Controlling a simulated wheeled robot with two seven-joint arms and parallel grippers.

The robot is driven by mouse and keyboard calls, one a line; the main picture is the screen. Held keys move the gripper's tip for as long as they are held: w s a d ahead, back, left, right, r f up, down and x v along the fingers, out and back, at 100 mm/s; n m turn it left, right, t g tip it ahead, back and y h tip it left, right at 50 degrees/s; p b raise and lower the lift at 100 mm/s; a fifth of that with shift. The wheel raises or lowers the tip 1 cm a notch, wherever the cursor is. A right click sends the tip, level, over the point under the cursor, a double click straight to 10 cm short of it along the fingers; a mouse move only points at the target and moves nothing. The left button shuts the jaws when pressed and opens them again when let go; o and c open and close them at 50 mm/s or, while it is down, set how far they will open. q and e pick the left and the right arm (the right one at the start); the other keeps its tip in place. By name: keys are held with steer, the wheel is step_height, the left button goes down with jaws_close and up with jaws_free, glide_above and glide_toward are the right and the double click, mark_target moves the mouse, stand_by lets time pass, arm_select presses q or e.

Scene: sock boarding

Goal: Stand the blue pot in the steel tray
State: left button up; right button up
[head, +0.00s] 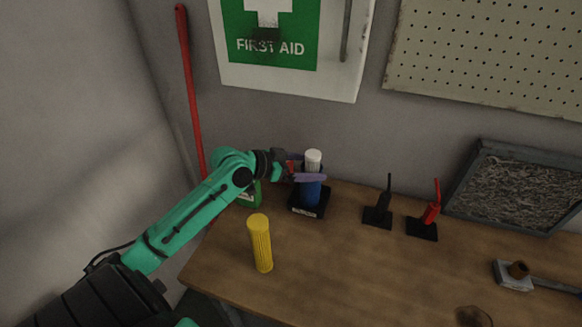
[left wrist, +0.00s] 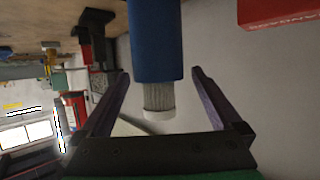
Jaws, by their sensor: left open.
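The blue pot (head: 310,192) is a blue cylinder with a pale cap. It stands upright on a black labelled base (head: 308,211) near the table's back edge. My left gripper (head: 312,176) is open, with its purple fingers at the upper part of the pot. In the left wrist view, the pot (left wrist: 157,45) appears upside down, its ribbed cap (left wrist: 158,100) between the spread fingers, with gaps on both sides. A grey, metal-looking tray (head: 482,147) filled with shredded material is at the far right. My right gripper is not in view.
A yellow ribbed cylinder (head: 261,244) stands front left of the pot. A black tool on a base (head: 379,215) and a red one (head: 430,216) stand to its right. The table's middle is clear.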

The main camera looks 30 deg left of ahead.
arm_select(q)
steer(key=v, duration=0.7)
steer(key=shift+s+b, duration=0.2)
steer(key=shift+b, duration=0.15)
steer(key=shift+r, duration=0.1)
